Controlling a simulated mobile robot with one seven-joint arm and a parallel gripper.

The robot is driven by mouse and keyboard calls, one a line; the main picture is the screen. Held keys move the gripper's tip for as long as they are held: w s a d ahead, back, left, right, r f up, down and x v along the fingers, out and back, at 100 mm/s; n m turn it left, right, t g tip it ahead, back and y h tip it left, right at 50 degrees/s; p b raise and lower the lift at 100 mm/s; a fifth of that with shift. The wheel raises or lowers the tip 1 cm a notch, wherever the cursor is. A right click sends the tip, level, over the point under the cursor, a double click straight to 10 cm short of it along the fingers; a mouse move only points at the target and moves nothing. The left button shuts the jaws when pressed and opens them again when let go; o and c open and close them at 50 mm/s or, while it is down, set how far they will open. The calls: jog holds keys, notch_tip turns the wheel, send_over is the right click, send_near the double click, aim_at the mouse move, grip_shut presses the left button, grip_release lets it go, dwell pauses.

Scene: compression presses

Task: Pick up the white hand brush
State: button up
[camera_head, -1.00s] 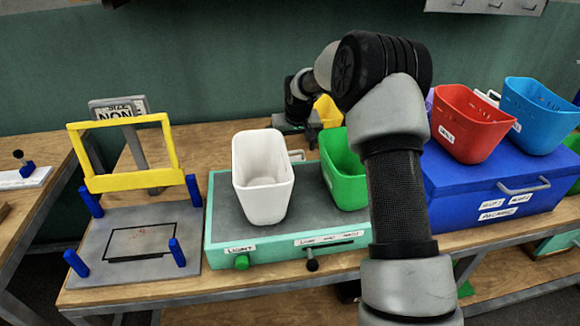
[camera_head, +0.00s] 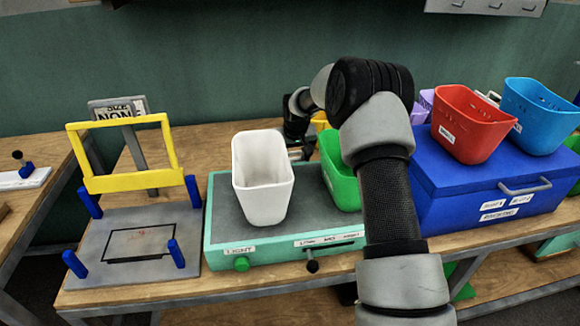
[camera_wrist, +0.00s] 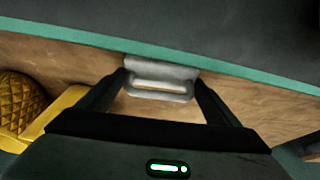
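I cannot pick out a white hand brush for certain in either view. My gripper (camera_wrist: 162,82) is open in the wrist view, with its two dark fingers spread. A pale grey loop-shaped handle (camera_wrist: 160,92) shows between the fingertips, at the edge of the teal-rimmed box (camera_wrist: 262,76). No firm grip on it is visible. A white part of the handle (camera_head: 297,154) shows there.
A white bin (camera_head: 262,185) and a green bin (camera_head: 338,170) stand on the teal box. A yellow-framed press (camera_head: 125,185) is at left. Red (camera_head: 470,125) and blue (camera_head: 540,115) bins stand on a blue box (camera_head: 455,205). A yellow ridged object (camera_wrist: 18,100) is at the wrist view's left.

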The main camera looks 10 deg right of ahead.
jog(key=shift+r, duration=0.1)
notch_tip(320, 180, up, 18)
jog(key=p, duration=0.2)
dwell(0.3)
